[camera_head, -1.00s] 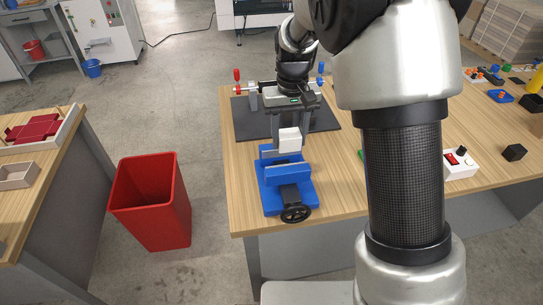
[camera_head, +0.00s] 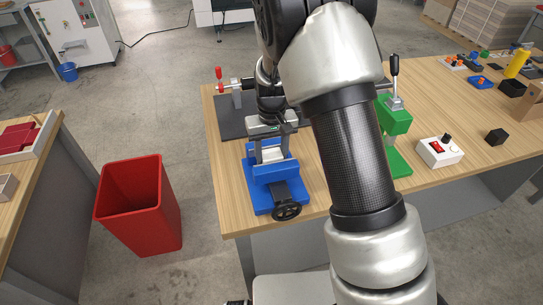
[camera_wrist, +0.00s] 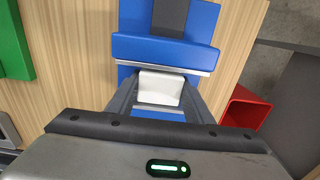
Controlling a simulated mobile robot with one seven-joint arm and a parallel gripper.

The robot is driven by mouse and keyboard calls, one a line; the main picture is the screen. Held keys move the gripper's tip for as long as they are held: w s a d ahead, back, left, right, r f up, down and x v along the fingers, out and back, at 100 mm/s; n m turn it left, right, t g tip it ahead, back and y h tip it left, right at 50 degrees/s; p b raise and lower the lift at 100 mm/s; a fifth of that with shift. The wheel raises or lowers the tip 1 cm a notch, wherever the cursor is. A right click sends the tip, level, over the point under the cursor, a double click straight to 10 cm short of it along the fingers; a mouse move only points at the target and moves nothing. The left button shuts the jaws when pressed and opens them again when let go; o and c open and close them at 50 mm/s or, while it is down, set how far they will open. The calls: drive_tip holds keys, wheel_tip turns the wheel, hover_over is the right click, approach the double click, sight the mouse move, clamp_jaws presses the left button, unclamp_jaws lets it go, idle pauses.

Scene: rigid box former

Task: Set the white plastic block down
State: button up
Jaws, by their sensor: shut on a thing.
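The white plastic block (camera_wrist: 160,88) is between the fingers of my gripper (camera_wrist: 161,95), which is shut on it. In the head view the block (camera_head: 277,156) shows between the fingertips of my gripper (camera_head: 273,156), low over the blue vise (camera_head: 262,196). In the wrist view the blue vise (camera_wrist: 165,50) has one jaw just beyond the block, and more blue shows on the near side. The block appears to be between the two vise jaws. I cannot tell whether it touches the bottom of the vise.
A green lever press (camera_head: 395,125) and a white switch box (camera_head: 439,152) stand to the right on the wooden table (camera_head: 327,192). A dark mat (camera_head: 233,122) lies behind the vise. A red bin (camera_head: 140,205) stands on the floor at left.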

sight(272, 154)
drive_tip(key=o, duration=1.1)
drive_tip(key=shift+f, duration=0.1)
wheel_tip(272, 154, up, 12)
drive_tip(key=f, duration=0.1)
drive_tip(key=s+d+r+m+t+y, duration=0.15)
drive_tip(key=s+d+r, duration=0.35)
drive_tip(key=s+r, duration=0.6)
drive_tip(key=s+d+r+t, duration=0.1)
drive_tip(key=s, duration=0.3)
drive_tip(key=s+d+r+t+h, duration=0.1)
drive_tip(key=s+d+r, duration=0.1)
drive_tip(key=s, duration=0.2)
drive_tip(key=s+d+r+t, duration=0.2)
drive_tip(key=s, duration=0.3)
drive_tip(key=shift+d+m+h, duration=0.2)
drive_tip(key=shift+m+h, duration=0.05)
drive_tip(key=shift+m, duration=0.1)
